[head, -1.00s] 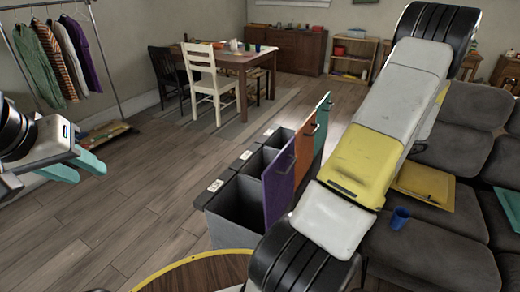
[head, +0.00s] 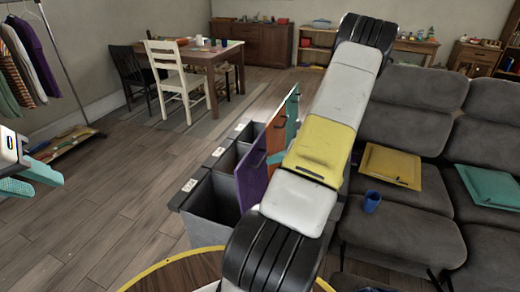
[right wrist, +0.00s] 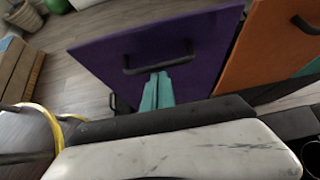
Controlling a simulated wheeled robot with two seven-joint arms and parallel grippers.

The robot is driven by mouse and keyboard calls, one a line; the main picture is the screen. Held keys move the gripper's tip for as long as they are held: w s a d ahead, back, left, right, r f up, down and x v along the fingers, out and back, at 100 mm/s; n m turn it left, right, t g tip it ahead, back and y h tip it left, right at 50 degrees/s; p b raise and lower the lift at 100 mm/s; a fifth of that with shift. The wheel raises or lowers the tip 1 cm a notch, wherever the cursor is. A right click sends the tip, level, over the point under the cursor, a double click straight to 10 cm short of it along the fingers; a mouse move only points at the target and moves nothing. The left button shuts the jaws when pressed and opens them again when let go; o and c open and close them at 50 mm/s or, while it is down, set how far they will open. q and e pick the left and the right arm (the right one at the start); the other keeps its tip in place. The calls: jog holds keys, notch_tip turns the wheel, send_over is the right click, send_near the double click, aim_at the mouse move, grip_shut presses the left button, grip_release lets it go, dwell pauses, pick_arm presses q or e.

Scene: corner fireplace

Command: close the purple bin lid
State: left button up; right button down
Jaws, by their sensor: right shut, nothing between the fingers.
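The purple lid (head: 250,185) stands open and upright on the nearest grey bin (head: 205,210), whose mouth is uncovered. In the right wrist view the purple lid (right wrist: 190,48) fills the upper middle, with its black handle (right wrist: 158,64) facing the camera. My right gripper (right wrist: 157,90) has its teal fingers together, empty, in front of the lid just below the handle. I cannot tell whether the fingers touch the lid. In the head view my right arm hides that gripper. My left gripper (head: 34,178) is at the left edge with teal fingers apart, empty, far from the bins.
Bins with an orange lid (head: 276,134) and a teal lid (head: 293,110), both open, stand behind the purple one. A grey sofa (head: 400,220) is on the right, a round wooden table (head: 180,272) in front. Floor left of the bins is clear.

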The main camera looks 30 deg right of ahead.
jog(key=shift+w+a, duration=0.2)
jog(key=shift+w, duration=0.05)
jog(key=w+a+f+g+h, duration=0.2)
jog(key=w+a+g+h, duration=0.1)
jog(key=w+a, duration=0.5)
jog(key=w+a+f+g+h, duration=0.2)
jog(key=w+a+g, duration=0.3)
jog(key=w, duration=0.4)
jog(key=w+a+f, duration=0.4)
jog(key=w+f, duration=0.1)
jog(key=f, duration=0.4)
jog(key=w+a+f+h, duration=0.1)
jog(key=w+a+f, duration=0.4)
jog(key=f, duration=0.4)
jog(key=shift+w+a+f, duration=0.2)
jog(key=shift+w+f, duration=0.05)
jog(key=shift+w, duration=0.25)
jog(key=shift+d, duration=0.1)
